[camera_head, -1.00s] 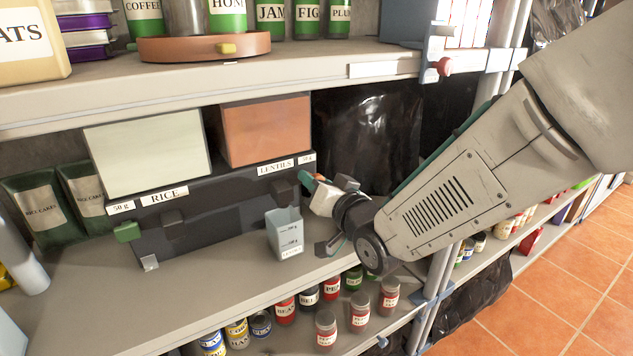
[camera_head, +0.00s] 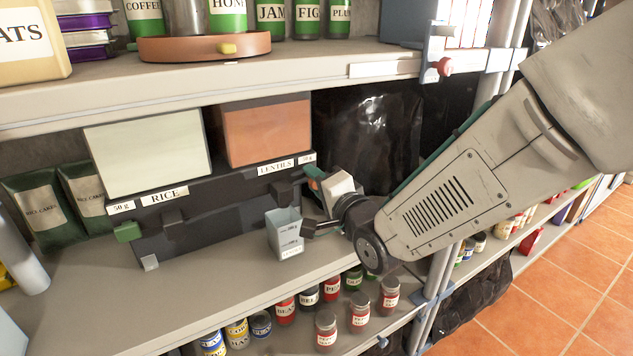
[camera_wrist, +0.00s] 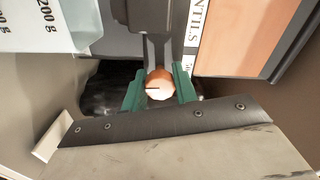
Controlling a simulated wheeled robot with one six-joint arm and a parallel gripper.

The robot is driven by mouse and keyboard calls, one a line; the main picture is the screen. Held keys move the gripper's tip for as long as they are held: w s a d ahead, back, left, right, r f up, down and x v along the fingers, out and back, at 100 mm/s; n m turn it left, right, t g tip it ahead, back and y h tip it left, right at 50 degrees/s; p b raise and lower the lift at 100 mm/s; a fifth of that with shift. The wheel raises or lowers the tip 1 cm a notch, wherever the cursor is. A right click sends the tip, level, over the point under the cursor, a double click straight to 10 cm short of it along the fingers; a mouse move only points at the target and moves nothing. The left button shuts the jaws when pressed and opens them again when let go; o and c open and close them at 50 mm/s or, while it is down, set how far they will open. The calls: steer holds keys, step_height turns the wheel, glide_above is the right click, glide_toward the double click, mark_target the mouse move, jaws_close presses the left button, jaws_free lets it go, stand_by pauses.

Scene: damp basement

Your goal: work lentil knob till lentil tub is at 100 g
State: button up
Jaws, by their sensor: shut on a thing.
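The lentil dispenser (camera_head: 268,132) is the orange-fronted box with a LENTILS label (camera_head: 276,166) and a small weight label at its right. The lentil knob (camera_wrist: 160,84) is round and orange with a dark line on its face. My gripper (camera_wrist: 159,91) has its green fingers shut on the knob, one on each side. In the head view my gripper (camera_head: 314,178) is at the dispenser's right end, and the knob is hidden there. The lentil tub (camera_head: 285,236) stands upright below the dispenser, with 200 g and 100 g marks; its fill level cannot be told.
The rice dispenser (camera_head: 150,150) stands left, with a green knob (camera_head: 127,231) and a 50 g label. Green rice cake packs (camera_head: 37,208) are farther left. Jars (camera_head: 325,330) stand on the shelf below. The shelf (camera_head: 200,285) in front of the dispensers is clear.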

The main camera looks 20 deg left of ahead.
steer(key=shift+f+m, duration=0.1)
steer(key=shift+m, duration=0.3)
steer(key=o, duration=1)
steer(key=shift+c, duration=0.2)
steer(key=v, duration=0.8)
